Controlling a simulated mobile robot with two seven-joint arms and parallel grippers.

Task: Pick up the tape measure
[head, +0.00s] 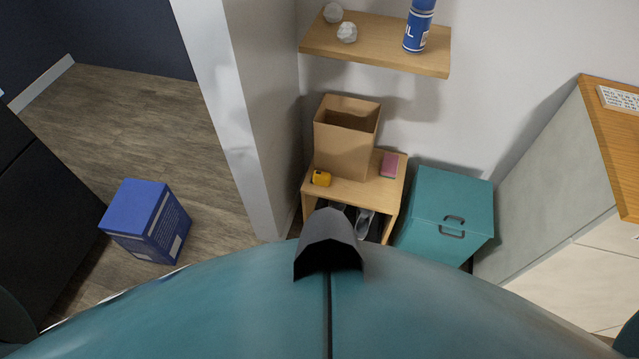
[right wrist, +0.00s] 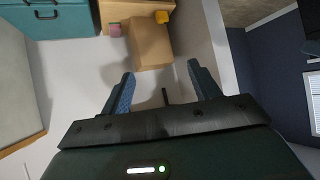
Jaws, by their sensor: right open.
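The tape measure (head: 321,178) is small and yellow with dark parts. In the head view it sits on the left front part of a small wooden shelf unit (head: 350,192), just in front of an open cardboard box (head: 345,150). It also shows as a yellow shape in the right wrist view (right wrist: 161,17), near the top edge. My right gripper (right wrist: 163,88) is open and empty in the right wrist view, its two blue fingers well apart and at a distance from the tape measure. My left gripper is in neither view.
A pink block (head: 389,164) lies right of the box. A teal cabinet (head: 447,212) stands right of the unit, and a wall end (head: 235,130) is on its left. A shelf (head: 375,45) with a blue can (head: 418,28) hangs above. A blue box (head: 145,222) stands on the floor.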

